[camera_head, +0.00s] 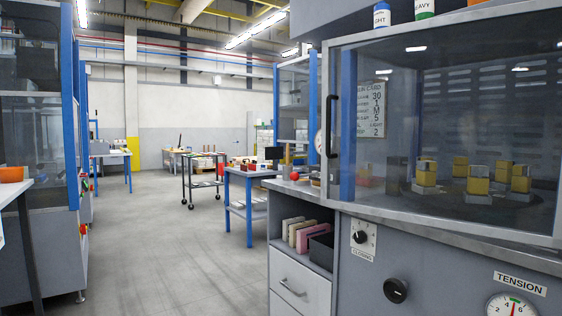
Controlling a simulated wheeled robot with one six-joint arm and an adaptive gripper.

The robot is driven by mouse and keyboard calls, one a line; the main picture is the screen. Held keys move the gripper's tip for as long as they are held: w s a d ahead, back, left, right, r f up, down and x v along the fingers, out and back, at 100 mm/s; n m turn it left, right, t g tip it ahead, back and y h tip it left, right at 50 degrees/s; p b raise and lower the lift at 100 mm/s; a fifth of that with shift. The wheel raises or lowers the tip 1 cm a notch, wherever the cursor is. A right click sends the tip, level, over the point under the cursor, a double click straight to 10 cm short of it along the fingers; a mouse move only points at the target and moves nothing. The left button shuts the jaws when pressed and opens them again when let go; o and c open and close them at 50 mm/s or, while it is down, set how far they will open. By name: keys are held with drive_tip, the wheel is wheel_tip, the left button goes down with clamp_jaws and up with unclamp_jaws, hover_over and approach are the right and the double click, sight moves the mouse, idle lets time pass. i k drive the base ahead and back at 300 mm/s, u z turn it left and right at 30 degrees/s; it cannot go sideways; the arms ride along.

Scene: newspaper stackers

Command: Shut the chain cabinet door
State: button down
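I see no door in this view that I can tell is the chain cabinet door. The nearest machine at right has a large clear panel (450,110) with a black upright handle (331,127) at its left edge, and it looks closed. Below it are a round black knob (395,290) and a dial marked "TENSION" (512,305). My gripper is not in view.
A grey drawer unit (300,285) with folders on its shelf stands beside the machine. A blue-legged table (247,192) and a dark cart (203,180) stand farther back. Another machine (35,230) lines the left. The grey floor (170,250) between is clear.

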sight(554, 240)
drive_tip(key=u, duration=0.9)
drive_tip(key=i, duration=0.4)
drive_tip(key=z, duration=1.55)
